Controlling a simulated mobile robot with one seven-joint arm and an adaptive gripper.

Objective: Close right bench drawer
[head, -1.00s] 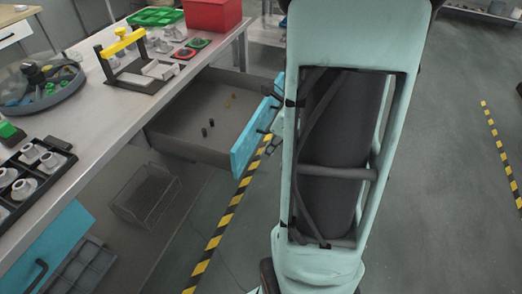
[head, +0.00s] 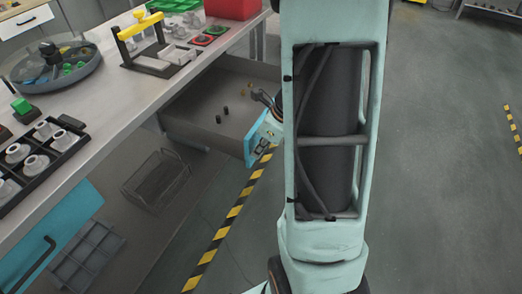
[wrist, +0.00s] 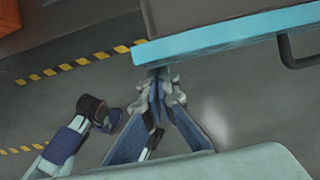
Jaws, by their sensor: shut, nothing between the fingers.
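The right bench drawer (head: 190,127) stands pulled out from under the bench in the head view. Its blue front (head: 252,150) is partly hidden behind my arm and gripper. A few small dark pieces lie inside. In the wrist view, the blue front (wrist: 230,32) crosses the top, with its dark handle (wrist: 297,55) at the right. My gripper (wrist: 160,76) is shut and empty. Its fingertips are close to the lower edge of the blue front, left of the handle. I cannot tell whether they touch it.
The bench top (head: 135,93) carries a round tray (head: 55,80), a black rack with white parts and a red bin (head: 232,8). A wire basket (head: 155,182) sits below the bench. Yellow-black tape (head: 228,225) marks the floor. Floor to the right is clear.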

